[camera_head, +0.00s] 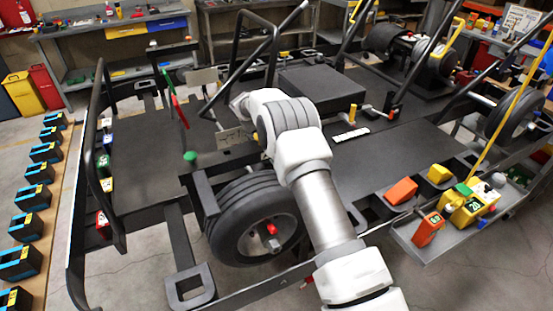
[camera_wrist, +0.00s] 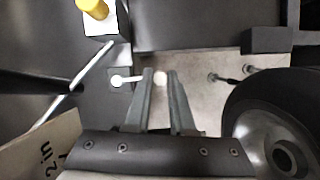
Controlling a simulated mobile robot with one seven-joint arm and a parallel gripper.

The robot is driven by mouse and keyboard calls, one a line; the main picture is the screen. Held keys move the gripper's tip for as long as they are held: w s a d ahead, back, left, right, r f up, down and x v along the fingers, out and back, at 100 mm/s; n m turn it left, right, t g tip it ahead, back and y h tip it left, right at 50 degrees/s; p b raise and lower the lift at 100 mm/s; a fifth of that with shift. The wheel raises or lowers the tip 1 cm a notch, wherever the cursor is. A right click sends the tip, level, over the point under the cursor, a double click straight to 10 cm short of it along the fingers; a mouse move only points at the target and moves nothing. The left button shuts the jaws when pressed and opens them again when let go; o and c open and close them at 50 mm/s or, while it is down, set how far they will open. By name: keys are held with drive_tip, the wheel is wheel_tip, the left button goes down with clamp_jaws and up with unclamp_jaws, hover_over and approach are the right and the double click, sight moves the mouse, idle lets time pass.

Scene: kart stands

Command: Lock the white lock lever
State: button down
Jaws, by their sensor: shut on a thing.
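The white lock lever (camera_wrist: 126,79) shows in the wrist view as a short white bar with a round end on its left. It runs to the right into the fingers of my gripper (camera_wrist: 160,76). The fingers stand a small gap apart, with a pale rounded piece of the lever between their tips. My gripper is shut on the lever. In the head view my arm and the kart parts hide the lever, and I cannot make out the fingertips there.
A black kart wheel (camera_head: 256,216) stands close to my arm; it also shows at the right of the wrist view (camera_wrist: 250,105). A yellow knob (camera_wrist: 94,8) on a white plate is at the upper left. Black tubes rise around the kart deck (camera_head: 146,150). A tray (camera_head: 424,243) holds colored blocks.

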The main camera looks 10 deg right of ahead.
drive_tip(key=shift+a, duration=0.15)
idle(0.4)
drive_tip(key=c, duration=0.8)
unclamp_jaws()
drive_tip(key=shift+o, duration=0.2)
drive_tip(key=shift+r, duration=0.1)
drive_tip(key=w+v, duration=0.1)
drive_tip(key=v, duration=1.6)
drive_tip(key=shift+s+r, duration=0.2)
drive_tip(key=shift+s, duration=0.15)
